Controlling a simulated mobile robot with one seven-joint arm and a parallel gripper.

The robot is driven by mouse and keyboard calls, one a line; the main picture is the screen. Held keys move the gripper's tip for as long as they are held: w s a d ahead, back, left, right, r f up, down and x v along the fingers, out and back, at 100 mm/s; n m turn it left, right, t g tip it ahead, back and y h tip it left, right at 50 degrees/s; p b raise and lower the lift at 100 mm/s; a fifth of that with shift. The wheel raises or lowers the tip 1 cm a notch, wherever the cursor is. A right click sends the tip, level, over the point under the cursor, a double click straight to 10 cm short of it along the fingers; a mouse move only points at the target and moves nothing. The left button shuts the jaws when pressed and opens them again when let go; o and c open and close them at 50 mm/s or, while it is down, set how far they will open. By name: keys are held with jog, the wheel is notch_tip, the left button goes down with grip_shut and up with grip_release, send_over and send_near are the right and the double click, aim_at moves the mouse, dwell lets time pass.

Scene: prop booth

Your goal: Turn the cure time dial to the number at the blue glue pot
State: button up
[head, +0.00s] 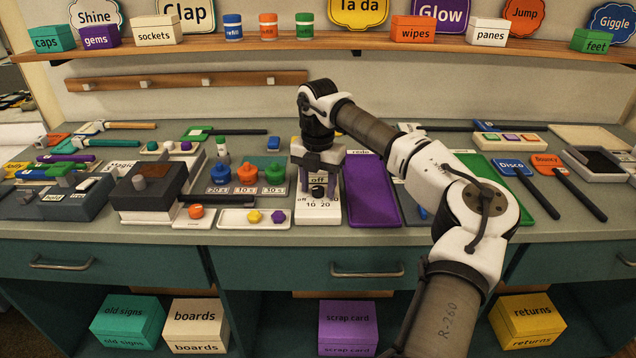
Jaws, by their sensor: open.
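The blue glue pot (220,175) stands left of the orange pot (247,175) and the green pot (274,174). The label in front of the blue pot reads "20 s"; the orange pot's reads "10 s". The cure time dial (318,191) is a small dark knob on a white box (318,217). "off", "10" and "20" are printed around it, and a further mark at the right is partly hidden. Contact cannot be told.
A purple tray (373,190) lies right of the box. A white tray (237,219) with yellow and purple knobs lies at its left. A dark-topped box (150,185) stands farther left. Paddle signs lie at the right, and a shelf (350,44) runs along the wall.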

jog(key=shift+c, duration=0.2)
jog(key=c, duration=1)
jog(key=shift+o, duration=0.2)
jog(key=shift+n, duration=0.4)
jog(key=n+p, duration=0.1)
jog(key=n, duration=0.3)
jog(key=shift+r, duration=0.1)
jog(key=n, duration=0.5)
jog(key=shift+p, duration=0.4)
jog(key=n+p, duration=0.1)
jog(key=n, duration=0.9)
jog(key=shift+p, duration=0.3)
